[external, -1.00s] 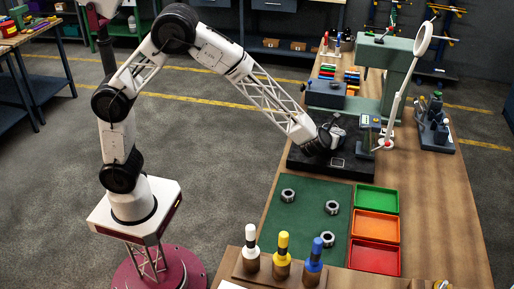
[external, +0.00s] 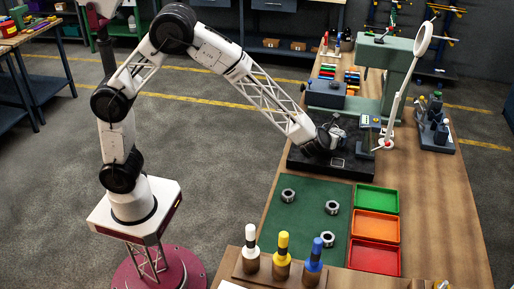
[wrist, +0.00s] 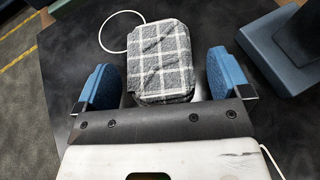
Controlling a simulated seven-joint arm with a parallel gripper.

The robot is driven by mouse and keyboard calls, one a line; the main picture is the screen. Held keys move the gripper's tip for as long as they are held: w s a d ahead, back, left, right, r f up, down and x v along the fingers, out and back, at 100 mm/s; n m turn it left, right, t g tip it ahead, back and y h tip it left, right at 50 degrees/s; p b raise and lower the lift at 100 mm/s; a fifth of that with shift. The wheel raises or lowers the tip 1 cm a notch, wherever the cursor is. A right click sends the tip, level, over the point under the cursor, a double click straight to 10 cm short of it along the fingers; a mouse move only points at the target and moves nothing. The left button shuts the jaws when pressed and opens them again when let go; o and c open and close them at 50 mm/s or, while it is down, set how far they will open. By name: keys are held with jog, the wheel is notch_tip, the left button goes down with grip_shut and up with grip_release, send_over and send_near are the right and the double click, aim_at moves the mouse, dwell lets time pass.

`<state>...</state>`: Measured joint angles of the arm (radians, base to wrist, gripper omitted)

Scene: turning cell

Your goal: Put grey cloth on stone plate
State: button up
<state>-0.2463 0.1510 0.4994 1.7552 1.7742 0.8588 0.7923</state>
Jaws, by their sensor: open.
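The grey cloth (wrist: 164,58) is a folded pad with a white check pattern. In the wrist view it lies over the dark stone plate (wrist: 215,22), between the blue fingertips of my gripper (wrist: 165,78). The fingers are apart, with a gap on each side of the cloth. In the external view my gripper (external: 332,137) is low over the black stone plate (external: 308,164). There the cloth is hard to make out beside the gripper. Whether it touches the plate cannot be told for sure.
A green machine stand (external: 398,75) and a pale ring on an arm (external: 411,60) stand close behind and right of the plate. A green mat (external: 305,230) with metal rings, coloured trays (external: 375,227) and bottle-shaped tools (external: 283,258) lie nearer. A blue-grey block (wrist: 290,45) is at right in the wrist view.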

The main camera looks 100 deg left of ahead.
jog(key=v, duration=1.1)
jog(key=shift+d+r, duration=0.15)
jog(key=shift+s, duration=0.1)
dwell(0.5)
jog(key=s+d+r+n+g+h, duration=0.1)
jog(key=s+d+r+n, duration=0.25)
jog(key=s, duration=0.35)
jog(key=s+d+r+n+g+h, duration=0.1)
jog(key=s+d+r+n+h, duration=0.1)
jog(key=s+n, duration=0.3)
jog(key=s+d+r+n+g+h, duration=0.1)
jog(key=s+d+r+n, duration=0.15)
jog(key=s, duration=0.55)
jog(key=s+d+n+h, duration=0.3)
jog(key=s+d, duration=0.2)
jog(key=s, duration=0.3)
jog(key=s+d+r+n+h, duration=0.1)
jog(key=s+d+n+h, duration=0.2)
jog(key=s, duration=0.5)
jog(key=s+d+n+h, duration=0.2)
jog(key=s+d+n, duration=0.3)
jog(key=s+d, duration=0.3)
jog(key=shift+s+r+h, duration=0.3)
jog(key=shift+s+h, duration=0.1)
jog(key=shift+s, duration=0.25)
